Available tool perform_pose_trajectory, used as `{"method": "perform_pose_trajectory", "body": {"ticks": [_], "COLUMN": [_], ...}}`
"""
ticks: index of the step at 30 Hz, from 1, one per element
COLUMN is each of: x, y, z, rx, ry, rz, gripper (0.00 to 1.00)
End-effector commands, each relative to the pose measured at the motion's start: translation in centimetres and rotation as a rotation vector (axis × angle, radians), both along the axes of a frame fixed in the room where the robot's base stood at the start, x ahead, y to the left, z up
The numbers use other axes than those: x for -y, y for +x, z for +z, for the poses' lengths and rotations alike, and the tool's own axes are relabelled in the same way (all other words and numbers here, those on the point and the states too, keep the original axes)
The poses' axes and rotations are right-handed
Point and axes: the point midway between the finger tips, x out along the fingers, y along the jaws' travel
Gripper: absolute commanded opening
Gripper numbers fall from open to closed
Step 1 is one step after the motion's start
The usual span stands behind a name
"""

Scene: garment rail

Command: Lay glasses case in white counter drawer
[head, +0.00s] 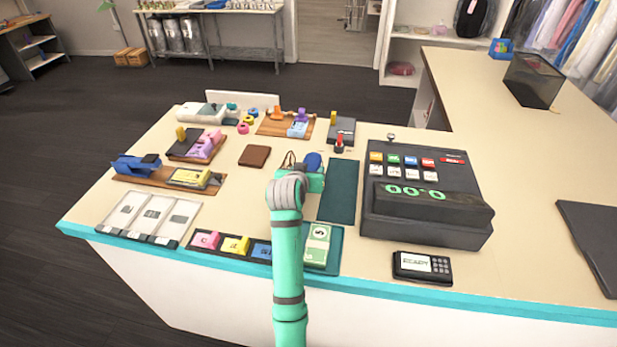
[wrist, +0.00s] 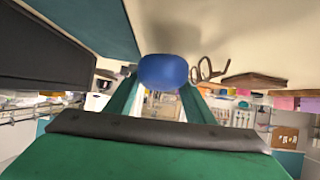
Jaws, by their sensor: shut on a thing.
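My gripper (head: 315,174) is over the middle of the counter and shut on a rounded blue object, which looks like the glasses case (head: 313,161). In the wrist view the blue case (wrist: 164,72) sits between the two green fingertips. Whether it touches the counter is hard to tell. A pair of glasses (head: 290,159) is just left of the case and also shows in the wrist view (wrist: 208,70). A white panel (head: 243,101) stands at the counter's far edge; I cannot tell whether it is the drawer's front. No drawer interior shows.
The cash register (head: 425,210) stands right of my gripper, with a dark green mat (head: 339,190) between. A brown wallet (head: 255,156) lies to the left. Trays and boards with small items crowd the left side. The cream counter (head: 250,185) has bare patches between them.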

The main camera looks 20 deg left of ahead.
Motion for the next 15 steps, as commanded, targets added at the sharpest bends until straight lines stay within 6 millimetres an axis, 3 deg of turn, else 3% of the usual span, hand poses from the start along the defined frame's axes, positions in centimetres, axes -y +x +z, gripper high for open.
{"method": "perform_pose_trajectory", "body": {"ticks": [5,15], "x": [0.0,0.0], "y": [-0.1,-0.1], "z": [-2.4,-2.7], "rx": [-0.003,-0.001], "ry": [-0.002,0.0], "rz": [0.0,0.0], "gripper": [0.21,0.21]}}
